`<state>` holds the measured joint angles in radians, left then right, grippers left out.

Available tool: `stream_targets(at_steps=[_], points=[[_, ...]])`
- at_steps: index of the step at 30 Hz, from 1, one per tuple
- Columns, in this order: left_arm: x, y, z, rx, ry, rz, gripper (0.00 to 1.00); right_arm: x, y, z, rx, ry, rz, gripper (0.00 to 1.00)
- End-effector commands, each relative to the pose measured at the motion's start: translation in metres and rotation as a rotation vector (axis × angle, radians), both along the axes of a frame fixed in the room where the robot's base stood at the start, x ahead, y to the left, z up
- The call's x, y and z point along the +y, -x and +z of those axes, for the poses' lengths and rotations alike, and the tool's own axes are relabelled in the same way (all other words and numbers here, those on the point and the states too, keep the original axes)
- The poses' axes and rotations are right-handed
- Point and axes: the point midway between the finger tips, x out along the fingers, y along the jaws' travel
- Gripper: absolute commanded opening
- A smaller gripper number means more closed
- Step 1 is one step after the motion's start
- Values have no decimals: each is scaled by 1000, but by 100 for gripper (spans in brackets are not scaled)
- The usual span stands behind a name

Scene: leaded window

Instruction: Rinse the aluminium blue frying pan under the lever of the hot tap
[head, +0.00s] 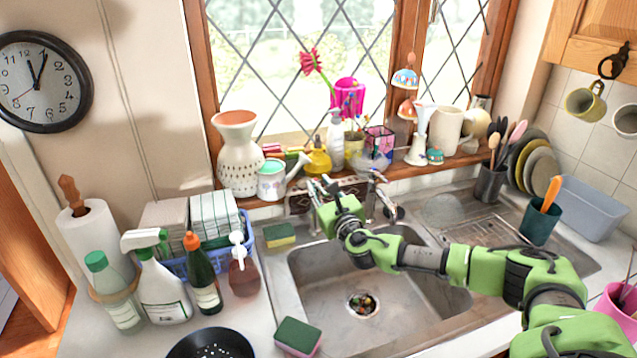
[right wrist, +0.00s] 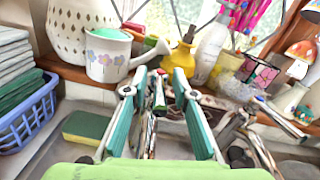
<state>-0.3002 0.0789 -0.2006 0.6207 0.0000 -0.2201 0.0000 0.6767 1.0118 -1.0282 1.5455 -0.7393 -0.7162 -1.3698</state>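A dark round frying pan (head: 210,346) with pale specks inside shows at the bottom edge of the head view, left of the sink; its lower part is cut off and its outer colour is hidden. The chrome tap (head: 372,192) stands behind the sink basin (head: 350,285). My right gripper (head: 322,186) is at the tap's left side, above the back of the basin. Contact is unclear. My left gripper is out of view.
A sponge (head: 298,336) lies beside the pan, and another (head: 279,235) by the sink's back left corner. A blue basket (head: 190,262) and several bottles stand left. A crowded windowsill (head: 268,202) is close behind the gripper. The basin is clear except at its drain.

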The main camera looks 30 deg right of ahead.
Motion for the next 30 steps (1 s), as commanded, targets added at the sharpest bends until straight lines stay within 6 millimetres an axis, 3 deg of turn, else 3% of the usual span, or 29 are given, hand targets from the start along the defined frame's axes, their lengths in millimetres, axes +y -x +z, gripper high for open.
stream_targets(at_steps=[14, 17, 18, 23, 30], points=[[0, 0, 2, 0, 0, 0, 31, -2, -10, 0, 0, 1, 1, 25], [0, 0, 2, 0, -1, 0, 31, -2, -10, 0, 0, 1, 0, 2], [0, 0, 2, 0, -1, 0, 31, -2, -10, 0, 0, 1, 0, 0], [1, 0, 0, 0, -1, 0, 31, -3, -10, -1, 0, 2, 4, 0], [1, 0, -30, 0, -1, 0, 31, -8, -10, -7, -3, 4, 105, 0]])
